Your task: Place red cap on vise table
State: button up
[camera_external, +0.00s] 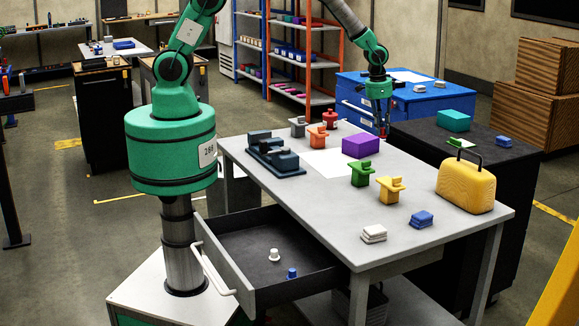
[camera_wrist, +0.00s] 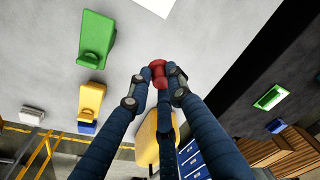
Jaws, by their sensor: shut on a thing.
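The red cap (camera_wrist: 158,73) is held between my fingertips in the wrist view. My gripper (camera_wrist: 157,85) is shut on it, and the fingers hide part of it. In the external view my gripper (camera_external: 381,122) points down by the far right edge of the grey table, beyond the purple block, and the cap shows as a small red spot at its tip. The grey vise table (camera_external: 325,210) carries a dark blue-grey vise (camera_external: 275,155) on its left side. The wrist view shows the grey tabletop (camera_wrist: 50,55) below; the cap appears above it.
On the table are a white sheet (camera_external: 330,166), purple block (camera_external: 360,145), green (camera_external: 361,175) and yellow (camera_external: 390,190) holders, and a yellow case (camera_external: 466,185). An open drawer (camera_external: 235,240) holds a white and a blue cap. The front middle of the tabletop is clear.

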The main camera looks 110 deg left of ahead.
jog(key=f, duration=0.7)
jog(key=a+f, duration=0.1)
jog(key=f, duration=0.3)
send_over(418, 173)
jog(key=shift+s+d+f, duration=0.15)
jog(key=shift+d+f, duration=0.1)
jog(key=shift+f, duration=0.5)
dwell(0.4)
jog(key=shift+f+p, duration=0.35)
jog(key=shift+f, duration=1.4)
jog(key=shift+f, duration=0.2)
jog(key=o, duration=0.9)
